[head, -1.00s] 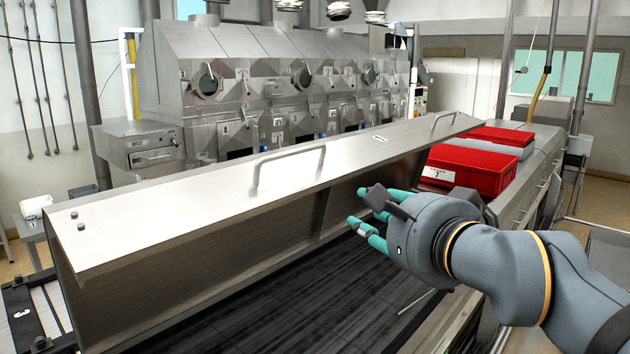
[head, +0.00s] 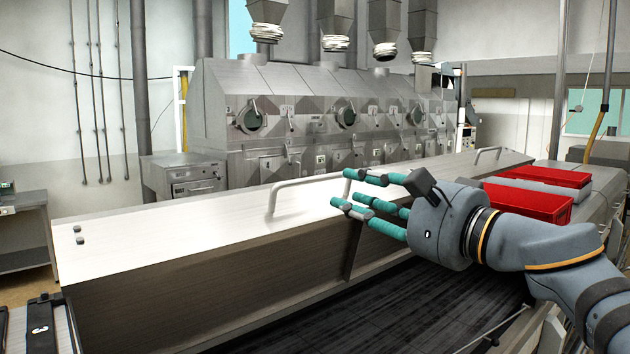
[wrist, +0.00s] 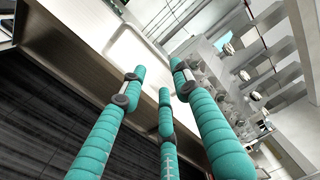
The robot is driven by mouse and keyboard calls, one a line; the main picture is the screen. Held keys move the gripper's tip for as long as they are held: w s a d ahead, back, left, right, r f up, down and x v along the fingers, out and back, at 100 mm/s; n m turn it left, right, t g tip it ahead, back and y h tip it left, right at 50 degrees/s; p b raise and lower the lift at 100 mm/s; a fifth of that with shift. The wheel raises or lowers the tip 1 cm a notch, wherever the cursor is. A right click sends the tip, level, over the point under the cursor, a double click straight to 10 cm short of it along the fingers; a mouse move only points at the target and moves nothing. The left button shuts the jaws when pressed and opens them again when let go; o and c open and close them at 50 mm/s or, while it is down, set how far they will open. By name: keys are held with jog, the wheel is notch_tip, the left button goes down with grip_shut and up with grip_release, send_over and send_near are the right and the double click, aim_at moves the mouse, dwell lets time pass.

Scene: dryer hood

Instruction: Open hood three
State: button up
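The hood is a long brushed-metal lid (head: 190,225) running diagonally across the head view, its front panel standing above a dark slatted bed (head: 400,315). A bar handle (head: 290,184) stands on its top face; it also shows in the wrist view (wrist: 122,38), just beyond the fingers. My gripper (head: 342,192) has three teal fingers, spread and empty. In the head view the fingertips overlap the handle's right end; I cannot tell whether they touch it. In the wrist view my gripper (wrist: 158,76) is in front of the hood's edge.
A second handle (head: 488,154) is farther along the hood. Red bins (head: 525,205) stand at the right, behind my gripper. Large grey machines (head: 330,120) with round ports line the back. A dark labelled part (head: 40,325) is at the lower left.

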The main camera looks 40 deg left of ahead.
aim_at(317, 181)
jog(key=p+x, duration=0.4)
jog(key=x, duration=0.4)
jog(key=shift+w+a+r, duration=0.1)
jog(key=shift+w+a, duration=0.1)
jog(key=shift+a, duration=0.1)
jog(key=shift+w+a+p, duration=0.2)
jog(key=shift+a+p, duration=0.2)
jog(key=shift+a, duration=0.25)
jog(key=shift+c, duration=1.4)
grip_shut()
